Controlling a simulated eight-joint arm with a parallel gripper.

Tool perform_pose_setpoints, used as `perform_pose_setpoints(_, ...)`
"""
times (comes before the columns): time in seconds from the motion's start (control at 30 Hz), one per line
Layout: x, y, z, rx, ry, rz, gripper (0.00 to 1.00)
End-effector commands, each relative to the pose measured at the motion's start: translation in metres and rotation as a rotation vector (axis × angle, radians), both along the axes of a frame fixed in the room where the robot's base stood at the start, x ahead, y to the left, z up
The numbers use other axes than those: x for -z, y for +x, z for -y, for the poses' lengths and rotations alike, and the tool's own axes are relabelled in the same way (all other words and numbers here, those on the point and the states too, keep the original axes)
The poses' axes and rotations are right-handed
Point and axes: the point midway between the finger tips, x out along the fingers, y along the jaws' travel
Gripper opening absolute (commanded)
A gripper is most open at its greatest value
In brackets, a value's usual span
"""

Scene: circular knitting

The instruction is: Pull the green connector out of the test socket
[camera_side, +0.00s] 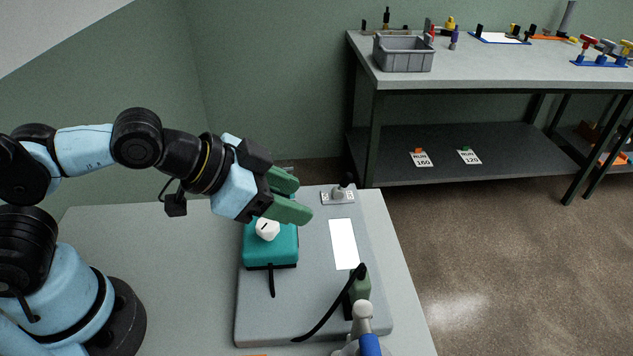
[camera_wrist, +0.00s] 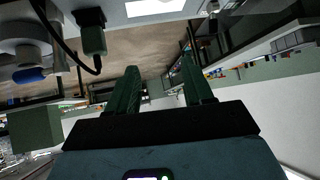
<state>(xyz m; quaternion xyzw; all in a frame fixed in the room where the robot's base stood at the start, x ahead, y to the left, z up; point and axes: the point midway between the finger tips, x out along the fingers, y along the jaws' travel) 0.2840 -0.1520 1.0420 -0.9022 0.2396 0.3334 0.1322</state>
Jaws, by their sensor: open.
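The green connector (camera_side: 361,284) stands on the right part of the grey board, with a black cable curving from it to the lower left. In the wrist view the green connector (camera_wrist: 94,41) meets a black block, seemingly the test socket (camera_wrist: 89,17); I cannot tell how deep it sits. My gripper (camera_side: 303,199) has green fingers spread apart with nothing between them. It hangs above the far part of the board, up and left of the connector and apart from it. In the wrist view my gripper (camera_wrist: 160,66) points past the connector, which lies left of the fingers.
A blue-handled clamp (camera_side: 369,345) stands close to the connector. A workbench (camera_side: 470,70) is behind.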

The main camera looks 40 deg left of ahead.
Motion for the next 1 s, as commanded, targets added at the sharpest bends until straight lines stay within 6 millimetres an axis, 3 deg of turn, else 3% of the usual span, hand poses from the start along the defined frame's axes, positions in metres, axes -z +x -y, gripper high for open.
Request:
perform_pose_setpoints(0.1,-0.001,-0.016,0.033,0.118,-0.012,0.024,0.51)
perform_pose_setpoints(0.2,0.001,-0.033,0.050,0.181,-0.021,-0.018,0.51)
perform_pose_setpoints(0.4,0.006,-0.053,0.064,0.234,-0.027,-0.083,0.51)
perform_pose_setpoints(1.0,0.032,-0.035,0.083,0.234,-0.027,-0.091,0.51)
